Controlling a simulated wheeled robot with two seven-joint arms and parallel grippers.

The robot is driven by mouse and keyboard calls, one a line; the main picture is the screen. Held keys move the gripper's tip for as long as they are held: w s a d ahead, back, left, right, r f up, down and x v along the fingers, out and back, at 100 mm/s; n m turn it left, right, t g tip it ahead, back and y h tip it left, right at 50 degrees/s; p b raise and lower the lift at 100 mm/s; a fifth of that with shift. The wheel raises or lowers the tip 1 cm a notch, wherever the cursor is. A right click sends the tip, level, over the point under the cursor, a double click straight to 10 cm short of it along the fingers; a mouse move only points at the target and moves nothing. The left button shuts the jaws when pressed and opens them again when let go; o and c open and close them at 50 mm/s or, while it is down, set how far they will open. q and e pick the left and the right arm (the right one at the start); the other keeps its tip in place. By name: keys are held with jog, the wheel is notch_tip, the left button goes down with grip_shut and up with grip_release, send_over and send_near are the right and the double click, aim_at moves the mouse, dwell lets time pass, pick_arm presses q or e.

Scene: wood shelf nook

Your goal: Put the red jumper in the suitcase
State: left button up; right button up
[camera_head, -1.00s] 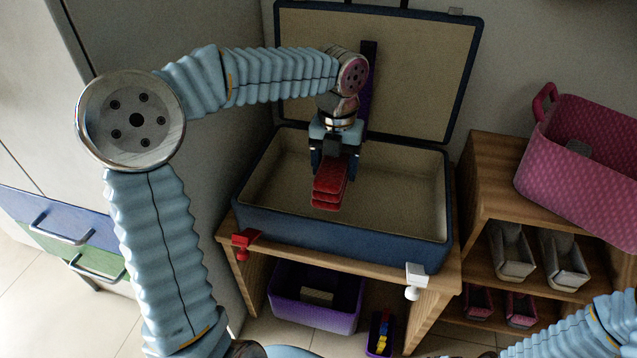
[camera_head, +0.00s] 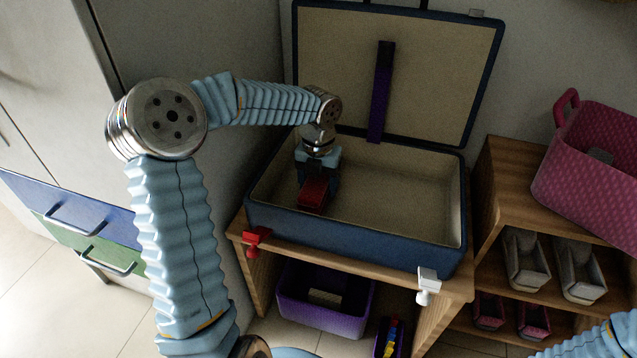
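The open blue suitcase (camera_head: 350,236) lies on a wooden shelf unit, with its beige-lined lid (camera_head: 440,70) raised against the wall. My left arm reaches in from the left, and my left gripper (camera_head: 316,180) points down inside the left part of the suitcase. It is shut on the folded red jumper (camera_head: 313,192), which is low in the suitcase near its left front. I cannot tell whether the jumper touches the suitcase floor. The fingertips are partly hidden. Of my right arm only a piece shows at the lower right; my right gripper is out of view.
A dark purple strap (camera_head: 381,92) hangs on the lid. Red (camera_head: 255,241) and white (camera_head: 428,284) clamps sit at the shelf's front edge. A purple bin (camera_head: 325,300) stands below. A pink basket (camera_head: 592,160) and shoes (camera_head: 525,262) are at right. The suitcase's right side is empty.

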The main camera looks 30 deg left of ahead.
pick_arm(q)
jog(key=shift+f, duration=0.1)
jog(key=shift+f, duration=0.15)
jog(key=o, duration=1.3)
notch_tip(320, 180, up, 13)
jog(key=shift+f+p, duration=0.2)
jog(key=shift+p, duration=0.7)
